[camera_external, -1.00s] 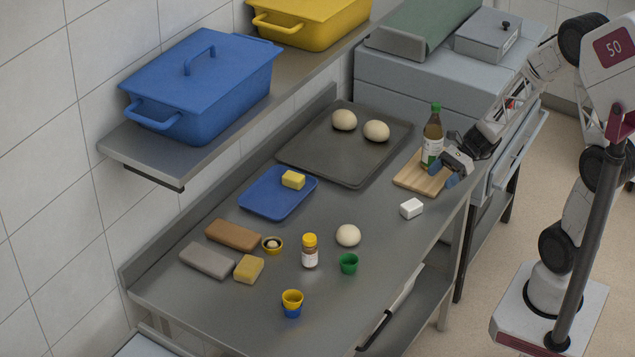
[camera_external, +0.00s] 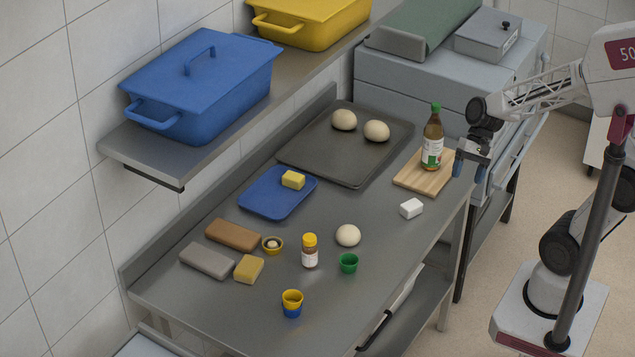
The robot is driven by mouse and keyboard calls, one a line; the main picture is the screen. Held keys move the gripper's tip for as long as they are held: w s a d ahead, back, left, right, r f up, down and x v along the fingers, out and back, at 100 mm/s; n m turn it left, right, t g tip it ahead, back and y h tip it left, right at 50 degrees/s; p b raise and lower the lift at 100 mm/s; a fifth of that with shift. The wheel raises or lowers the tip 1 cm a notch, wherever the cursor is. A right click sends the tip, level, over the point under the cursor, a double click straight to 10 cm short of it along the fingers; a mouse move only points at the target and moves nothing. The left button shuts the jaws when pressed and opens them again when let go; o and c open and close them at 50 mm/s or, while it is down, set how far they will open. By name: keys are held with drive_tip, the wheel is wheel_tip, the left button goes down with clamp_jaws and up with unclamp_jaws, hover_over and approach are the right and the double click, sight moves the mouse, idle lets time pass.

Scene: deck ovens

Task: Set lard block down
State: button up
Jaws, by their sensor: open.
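A small white block (camera_external: 411,208), which looks like the lard block, rests on the steel table (camera_external: 385,290) near its right edge, in front of the wooden board. My gripper (camera_external: 469,168) is open with its blue fingertips pointing down. Nothing shows between the fingers. It hangs by the right edge of the wooden board, above and to the right of the white block and apart from it.
A bottle with a green cap (camera_external: 433,140) stands on the wooden board (camera_external: 408,178). A dark tray (camera_external: 300,158) holds two dough balls. A blue tray (camera_external: 262,204) holds a yellow block. A third dough ball (camera_external: 348,235), a small jar (camera_external: 310,252) and cups stand nearer the front.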

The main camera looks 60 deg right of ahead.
drive_tip(key=s+d+r+n+t+h, duration=0.2)
drive_tip(key=s+r+n+h, duration=0.4)
drive_tip(key=r+n, duration=0.3)
drive_tip(key=shift+d+n+t+h, duration=0.15)
drive_tip(key=shift+n+t+h, duration=0.15)
drive_tip(key=shift+h, duration=0.1)
